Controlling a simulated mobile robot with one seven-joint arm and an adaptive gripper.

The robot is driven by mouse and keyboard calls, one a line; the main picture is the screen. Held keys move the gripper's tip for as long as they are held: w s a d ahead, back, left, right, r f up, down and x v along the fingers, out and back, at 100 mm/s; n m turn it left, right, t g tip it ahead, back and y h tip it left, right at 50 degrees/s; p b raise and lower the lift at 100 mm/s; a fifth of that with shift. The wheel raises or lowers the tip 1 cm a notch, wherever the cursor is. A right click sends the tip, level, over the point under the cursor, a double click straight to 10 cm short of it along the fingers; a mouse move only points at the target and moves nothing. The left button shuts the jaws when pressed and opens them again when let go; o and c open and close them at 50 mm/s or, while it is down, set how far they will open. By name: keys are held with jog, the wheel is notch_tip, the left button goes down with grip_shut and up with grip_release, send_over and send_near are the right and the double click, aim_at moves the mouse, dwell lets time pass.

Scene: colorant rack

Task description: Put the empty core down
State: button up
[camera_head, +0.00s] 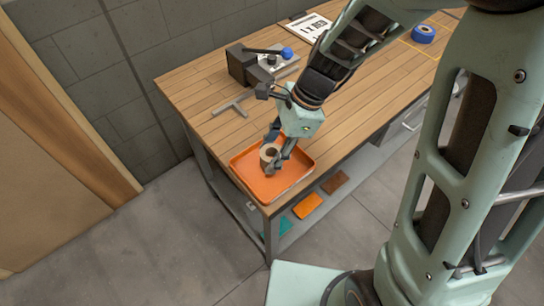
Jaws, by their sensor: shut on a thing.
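My gripper (271,158) is at the near left corner of the wooden workbench, pointing down over an orange tray (253,184). It is shut on the empty core (269,150), a short tan ring with a dark hole. The core is over the tray, inside its outline. I cannot tell whether the core touches the tray floor. The fingers hide part of the core's sides and part of the tray.
On the workbench (198,97) are a grey T-shaped tool (232,104), a dark vise-like block (240,64) with a blue knob (287,53), a printed sheet (309,27) and a blue tape roll (423,34). Coloured pieces lie on the shelf below. A wall stands at left.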

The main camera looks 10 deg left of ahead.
jog(key=shift+f, duration=1.2)
jog(key=shift+f, duration=0.2)
jog(key=o, duration=0.9)
jog(key=shift+r, duration=0.1)
jog(key=shift+o, duration=0.2)
jog(key=shift+w+d+r, duration=0.15)
jog(key=shift+w+r, duration=0.05)
jog(key=shift+r, duration=0.3)
jog(key=p+v, duration=0.1)
jog(key=v, duration=1)
jog(key=shift+d+r, duration=0.1)
jog(key=shift+d, duration=0.05)
